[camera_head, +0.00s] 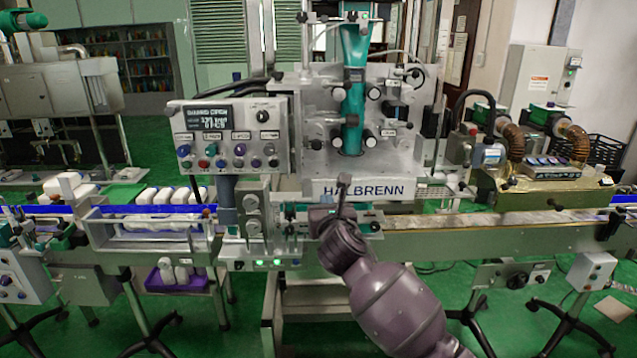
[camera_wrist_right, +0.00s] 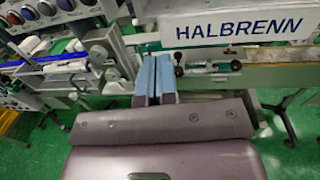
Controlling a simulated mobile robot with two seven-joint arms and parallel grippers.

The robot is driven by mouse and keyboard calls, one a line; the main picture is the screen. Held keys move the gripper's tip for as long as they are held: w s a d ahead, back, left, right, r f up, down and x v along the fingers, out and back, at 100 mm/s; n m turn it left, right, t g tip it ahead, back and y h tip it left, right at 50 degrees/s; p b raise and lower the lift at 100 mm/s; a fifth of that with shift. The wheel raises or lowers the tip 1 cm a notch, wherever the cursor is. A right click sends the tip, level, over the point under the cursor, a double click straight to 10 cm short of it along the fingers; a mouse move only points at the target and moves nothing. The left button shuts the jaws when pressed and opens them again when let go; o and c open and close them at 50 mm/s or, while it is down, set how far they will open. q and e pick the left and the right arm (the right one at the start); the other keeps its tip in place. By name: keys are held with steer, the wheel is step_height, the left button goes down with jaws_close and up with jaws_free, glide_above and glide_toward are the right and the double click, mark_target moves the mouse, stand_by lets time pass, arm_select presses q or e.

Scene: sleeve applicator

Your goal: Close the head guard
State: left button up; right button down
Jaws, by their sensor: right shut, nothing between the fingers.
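The head of the sleeve applicator (camera_head: 400,157) stands in the middle of the head view, with rollers and a teal film running down its face. I cannot clearly make out the head guard or tell its position against the metal and clear parts there. My right gripper (camera_head: 322,212) is in front of the machine, just below the left end of the HALBRENN panel (camera_head: 378,190). In the right wrist view its two blue-grey fingers (camera_wrist_right: 155,72) are together with nothing between them. They are left of and below the HALBRENN panel (camera_wrist_right: 240,24). My left gripper is out of view.
A control box (camera_head: 229,138) with buttons hangs left of the head. A conveyor (camera_head: 480,222) runs across under the head, with white bottles (camera_head: 160,195) on its left part. A brass-coloured unit (camera_head: 540,185) with hoses stands at the right.

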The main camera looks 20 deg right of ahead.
mark_target(318, 178)
steer(key=w, duration=0.3)
steer(key=w+d, duration=0.1)
steer(key=w, duration=0.3)
steer(key=w+d, duration=0.1)
steer(key=w, duration=0.3)
steer(key=shift+w, duration=0.15)
steer(key=shift+w, duration=0.1)
